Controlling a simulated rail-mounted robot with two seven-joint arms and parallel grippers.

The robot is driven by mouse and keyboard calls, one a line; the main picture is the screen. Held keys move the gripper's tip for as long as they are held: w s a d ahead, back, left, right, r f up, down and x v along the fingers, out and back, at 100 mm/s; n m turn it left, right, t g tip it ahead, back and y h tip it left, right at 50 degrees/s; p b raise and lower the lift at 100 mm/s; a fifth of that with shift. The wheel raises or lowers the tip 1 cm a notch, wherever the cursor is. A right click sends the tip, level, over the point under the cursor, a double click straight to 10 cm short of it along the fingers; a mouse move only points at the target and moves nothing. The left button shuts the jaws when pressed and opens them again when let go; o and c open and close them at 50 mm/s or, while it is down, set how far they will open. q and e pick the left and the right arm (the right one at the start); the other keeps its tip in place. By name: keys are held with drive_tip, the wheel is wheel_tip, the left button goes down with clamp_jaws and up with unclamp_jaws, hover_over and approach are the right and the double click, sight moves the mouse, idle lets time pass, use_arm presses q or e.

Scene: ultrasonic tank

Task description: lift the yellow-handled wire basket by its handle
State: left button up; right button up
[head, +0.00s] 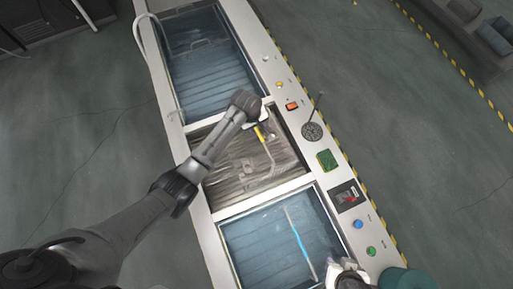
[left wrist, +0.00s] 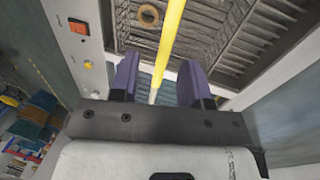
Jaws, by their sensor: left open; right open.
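The yellow handle (head: 262,133) shows just past my left gripper in the head view, over the middle compartment. In the left wrist view the yellow handle (left wrist: 171,38) is a long bar running down between the two purple fingers. My left gripper (left wrist: 160,78) is open, with a finger on either side of the bar and gaps visible. In the head view my left gripper (head: 259,123) partly covers the handle. The basket body is hard to tell from the slatted metal of the middle compartment. My right gripper (head: 345,274) is at the bottom edge, open, partly cut off.
The long white tank frame (head: 203,226) has water-filled compartments above and below the middle one. A pale-blue bar (head: 298,240) crosses the lower compartment. Along the right rim are a red switch (head: 292,106), a round drain-like disc (head: 312,131), a green pad (head: 327,160) and buttons.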

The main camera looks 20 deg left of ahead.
sight(257, 129)
use_arm(q)
drive_tip(key=shift+w+d+f, duration=0.1)
drive_tip(key=shift+d+f, duration=0.05)
drive_tip(key=shift+f, duration=2.2)
drive_tip(key=shift+c, duration=0.4)
drive_tip(key=shift+r, duration=0.1)
clamp_jaws()
